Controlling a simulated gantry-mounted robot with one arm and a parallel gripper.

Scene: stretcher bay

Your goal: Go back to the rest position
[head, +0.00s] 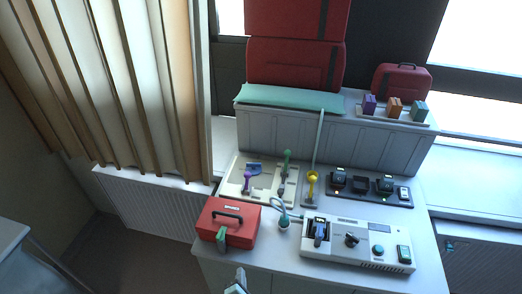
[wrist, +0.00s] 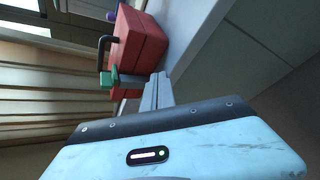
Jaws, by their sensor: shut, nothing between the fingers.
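My gripper (head: 237,283) shows only as a pale tip at the bottom edge of the head view, in front of the cabinet and below the red case. In the wrist view its grey fingers (wrist: 158,92) are together with nothing between them, above my pale blue wrist housing. The red case (head: 238,232) with a black handle and a green latch (head: 221,240) stands at the front left of the counter. The case (wrist: 143,45) and its green latch (wrist: 108,80) also show in the wrist view, beyond the fingers. I see no contact between them.
The counter holds a cream tray (head: 235,186) of coloured tools, a yellow funnel-like piece (head: 312,178), a dark charger row (head: 350,190) and a white console (head: 335,258). A round grey-green bulb (head: 284,224) stands beside the case. Open floor (head: 125,250) lies to the left.

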